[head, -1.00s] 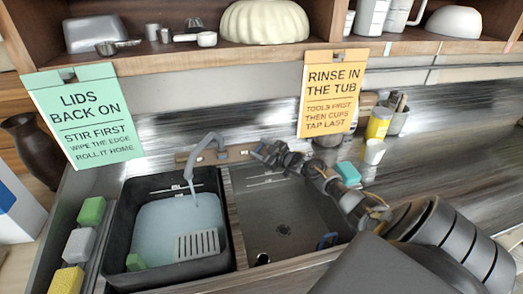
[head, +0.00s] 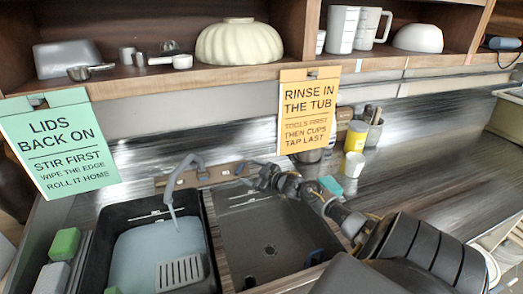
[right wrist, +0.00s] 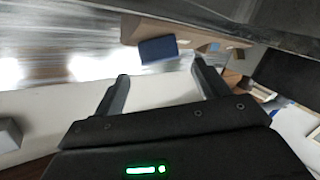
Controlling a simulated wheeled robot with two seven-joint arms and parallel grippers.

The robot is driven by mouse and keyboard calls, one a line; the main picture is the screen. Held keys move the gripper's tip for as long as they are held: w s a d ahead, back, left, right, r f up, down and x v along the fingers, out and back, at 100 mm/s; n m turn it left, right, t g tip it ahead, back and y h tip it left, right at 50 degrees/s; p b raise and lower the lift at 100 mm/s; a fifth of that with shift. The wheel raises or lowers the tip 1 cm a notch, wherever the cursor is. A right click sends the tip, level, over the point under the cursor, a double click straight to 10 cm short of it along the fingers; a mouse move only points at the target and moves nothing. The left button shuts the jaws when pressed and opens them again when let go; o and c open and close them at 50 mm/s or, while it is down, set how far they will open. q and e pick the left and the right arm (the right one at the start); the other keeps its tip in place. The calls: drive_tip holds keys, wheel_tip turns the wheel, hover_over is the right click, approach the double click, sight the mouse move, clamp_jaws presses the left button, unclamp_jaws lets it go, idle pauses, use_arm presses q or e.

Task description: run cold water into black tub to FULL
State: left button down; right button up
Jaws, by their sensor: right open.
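The black tub (head: 97,232) stands in the left basin, cut off at the bottom in the head view. Pale blue water (head: 140,258) lies in it, its surface below the white marks (head: 150,214) on the back wall. A grey tap (head: 168,185) arches over the tub, and a thin stream falls from its spout. My right gripper (head: 248,172) is beside the tap's wooden mount, at the back of the right basin. In the right wrist view its fingers (right wrist: 160,88) are spread and empty, with a blue block (right wrist: 158,49) beyond them. My left gripper is not in view.
A grey slotted piece (head: 181,273) sits in the tub's front right corner. The right basin (head: 280,235) holds no water that I see. A green sign (head: 60,150) and an orange sign (head: 308,110) hang from the shelf. Yellow cups (head: 356,137) stand behind my right arm.

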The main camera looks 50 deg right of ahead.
drive_tip(key=s, duration=0.6)
drive_tip(key=shift+d+r+b, duration=0.25)
drive_tip(key=shift+r+b, duration=0.15)
drive_tip(key=shift+r, duration=0.05)
idle(7.0)
